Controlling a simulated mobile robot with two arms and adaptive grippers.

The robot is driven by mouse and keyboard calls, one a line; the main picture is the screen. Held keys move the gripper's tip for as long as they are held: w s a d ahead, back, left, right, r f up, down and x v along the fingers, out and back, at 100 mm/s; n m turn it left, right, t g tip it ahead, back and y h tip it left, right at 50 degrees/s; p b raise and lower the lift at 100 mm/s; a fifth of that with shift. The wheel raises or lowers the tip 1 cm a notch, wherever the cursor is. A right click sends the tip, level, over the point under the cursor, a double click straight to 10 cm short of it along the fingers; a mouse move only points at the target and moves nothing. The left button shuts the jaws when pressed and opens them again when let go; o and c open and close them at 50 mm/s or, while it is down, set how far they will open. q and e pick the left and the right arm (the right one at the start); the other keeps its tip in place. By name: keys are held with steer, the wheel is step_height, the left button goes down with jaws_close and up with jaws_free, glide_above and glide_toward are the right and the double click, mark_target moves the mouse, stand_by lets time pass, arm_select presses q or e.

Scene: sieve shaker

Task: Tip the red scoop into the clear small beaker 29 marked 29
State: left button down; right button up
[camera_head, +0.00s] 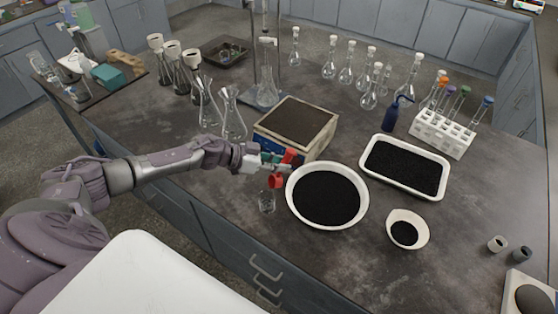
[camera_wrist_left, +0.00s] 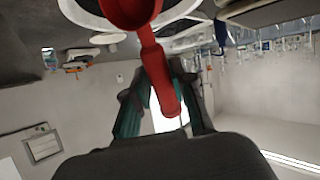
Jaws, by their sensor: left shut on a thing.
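My left gripper (camera_head: 275,161) is shut on the handle of the red scoop (camera_head: 276,181). In the left wrist view the scoop (camera_wrist_left: 152,62) runs up from between the fingers, with its bowl at the top edge. The clear small beaker (camera_head: 267,202) stands on the bench just left of the large white bowl. The scoop's head hangs just above the beaker, and its exact tilt and contents cannot be told. No number can be read on the beaker. My right gripper is not in view.
A large round bowl of black grains (camera_head: 290,196) stands right of the beaker. A box-shaped device (camera_head: 297,128) is behind the gripper. A rectangular tray (camera_head: 367,165), a small bowl (camera_head: 426,228) and a tube rack (camera_head: 443,133) stand farther right. Flasks (camera_head: 233,119) stand behind the left arm.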

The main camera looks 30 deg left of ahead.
mark_target(289, 161)
arm_select(q)
steer(key=w+g+p, duration=0.1)
steer(key=p, duration=0.3)
steer(key=shift+d+r+y+p, duration=0.3)
steer(key=shift+y+p, duration=0.1)
steer(key=shift+w+d, duration=0.15)
steer(key=shift+w, duration=0.05)
steer(key=shift+w+d+f+g+y, duration=0.15)
steer(key=shift+f+g+y, duration=0.1)
steer(key=shift+g+y, duration=0.2)
steer(key=shift+w+d+f+g+y, duration=0.25)
steer(key=shift+w+g+y, duration=0.1)
steer(key=shift+g+y, duration=0.15)
steer(key=shift+f+n+g, duration=0.1)
steer(key=shift+n+g, duration=0.15)
steer(key=shift+n, duration=0.05)
